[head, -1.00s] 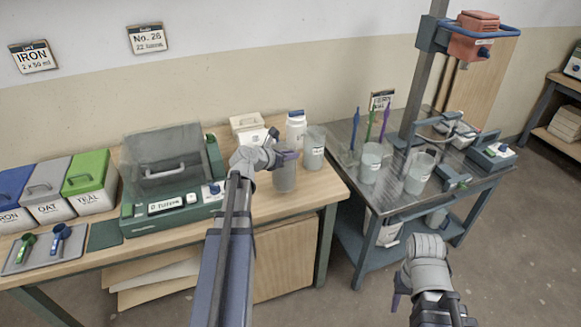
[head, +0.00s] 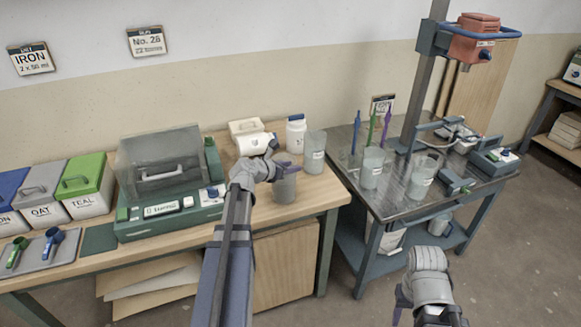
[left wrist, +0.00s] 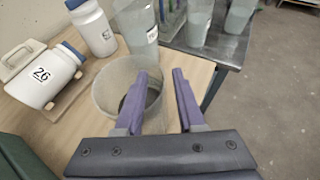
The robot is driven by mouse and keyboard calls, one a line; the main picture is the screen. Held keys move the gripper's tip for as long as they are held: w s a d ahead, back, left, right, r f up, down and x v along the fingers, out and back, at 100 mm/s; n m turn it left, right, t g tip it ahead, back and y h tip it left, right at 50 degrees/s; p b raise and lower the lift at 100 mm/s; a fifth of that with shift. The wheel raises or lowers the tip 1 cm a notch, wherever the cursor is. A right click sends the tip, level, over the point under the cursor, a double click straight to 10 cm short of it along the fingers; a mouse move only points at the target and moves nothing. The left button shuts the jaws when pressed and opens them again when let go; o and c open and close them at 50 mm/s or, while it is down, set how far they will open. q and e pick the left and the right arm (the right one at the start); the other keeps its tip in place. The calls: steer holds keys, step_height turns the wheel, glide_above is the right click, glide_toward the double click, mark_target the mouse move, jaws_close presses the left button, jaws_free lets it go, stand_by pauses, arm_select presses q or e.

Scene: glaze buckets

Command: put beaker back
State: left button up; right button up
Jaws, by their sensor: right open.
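A clear beaker (head: 285,188) stands near the front right of the wooden table, and it fills the middle of the left wrist view (left wrist: 112,105). My left gripper (head: 287,170) is at its rim. In the left wrist view the two purple fingers (left wrist: 160,74) are apart; the left one overlaps the beaker's opening and the right one is beside its right side. Whether either finger touches the wall cannot be told. A second beaker (head: 314,154) stands just behind. My right gripper (head: 402,300) is open and empty, low in front of the metal table.
A white bottle numbered 26 (left wrist: 45,77) lies on a cradle, with an upright white bottle (head: 296,134) nearby. A green machine with a clear hood (head: 165,160) is at the left. The metal table (head: 345,178) holds two more beakers and a stand mixer.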

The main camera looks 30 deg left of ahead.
arm_select(q)
steer(key=shift+o, duration=0.5)
steer(key=shift+r, duration=0.1)
steer(key=shift+s+r+p, duration=0.25)
steer(key=shift+s+p, duration=0.05)
steer(key=shift+p, duration=0.05)
steer(key=p+v, duration=0.4)
steer(key=v, duration=0.7)
steer(key=shift+p, duration=0.4)
steer(key=shift+s, duration=0.15)
